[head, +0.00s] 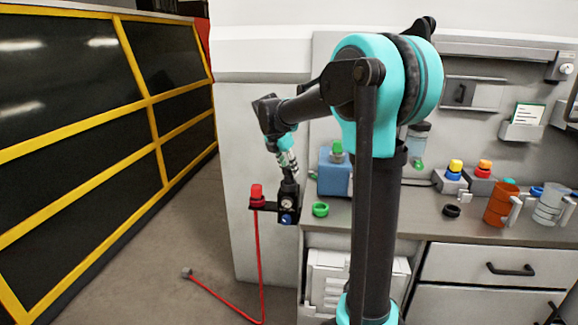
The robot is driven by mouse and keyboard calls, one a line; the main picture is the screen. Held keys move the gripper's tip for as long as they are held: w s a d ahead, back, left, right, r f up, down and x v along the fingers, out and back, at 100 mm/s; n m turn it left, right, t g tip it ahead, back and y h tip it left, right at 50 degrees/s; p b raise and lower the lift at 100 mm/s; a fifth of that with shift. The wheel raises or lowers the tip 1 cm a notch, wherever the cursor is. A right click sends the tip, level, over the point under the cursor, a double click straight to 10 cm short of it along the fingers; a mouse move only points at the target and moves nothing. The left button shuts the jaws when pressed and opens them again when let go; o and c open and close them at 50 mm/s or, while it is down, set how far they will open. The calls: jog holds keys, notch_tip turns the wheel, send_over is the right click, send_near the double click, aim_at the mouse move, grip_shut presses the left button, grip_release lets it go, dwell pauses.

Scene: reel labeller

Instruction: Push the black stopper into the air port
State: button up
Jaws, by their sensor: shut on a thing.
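My gripper (289,174) points down at the left end of the counter. It is shut on a small dark piece that looks like the black stopper (289,188), directly above a black air unit with round dials (288,206). The stopper and the unit's top run together in dark tones, so I cannot tell whether the stopper is in the port or only touching it. The port opening is hidden. A red fitting (257,194) stands on a black bracket at the unit's left side.
A red hose (261,265) hangs from the fitting to the floor. A dark ring (451,211), an orange mug (500,206) and a clear jug (549,206) stand farther right. Floor at left is open.

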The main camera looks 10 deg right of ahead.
jog(key=shift+f, duration=0.85)
jog(key=shift+f, duration=0.45)
dwell(1.4)
jog(key=o, duration=1.2)
jog(key=shift+r, duration=0.15)
jog(key=v, duration=1.1)
jog(key=shift+s+a+r, duration=0.1)
jog(key=shift+r, duration=0.25)
